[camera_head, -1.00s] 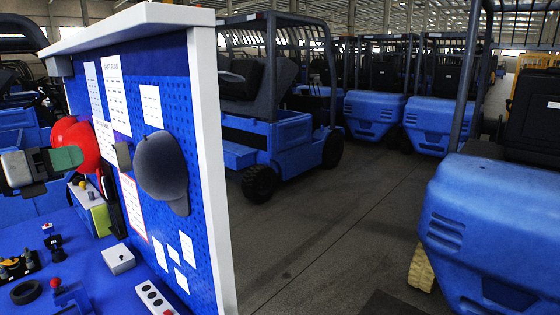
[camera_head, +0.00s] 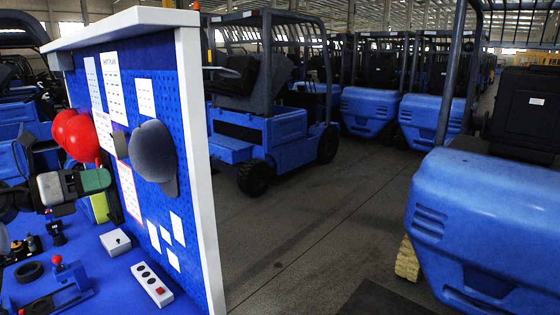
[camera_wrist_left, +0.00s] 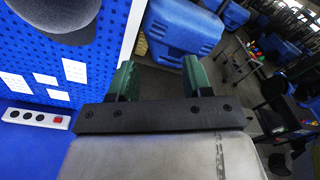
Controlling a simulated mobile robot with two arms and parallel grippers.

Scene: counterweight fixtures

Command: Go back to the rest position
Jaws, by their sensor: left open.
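My left gripper (camera_head: 95,181) comes in from the left in the head view, in front of the blue pegboard (camera_head: 195,205) and above the blue bench top. In the left wrist view its two green fingers (camera_wrist_left: 160,80) stand apart with nothing between them. My right gripper is in neither view.
A grey cap (camera_head: 153,150) and red rounded items (camera_head: 77,136) are at the pegboard. A white box (camera_head: 115,241), a socket strip (camera_head: 152,283) and a red-knobbed device (camera_head: 58,277) sit on the bench. Blue forklifts (camera_head: 265,130) stand beyond; the floor between (camera_head: 300,235) is clear.

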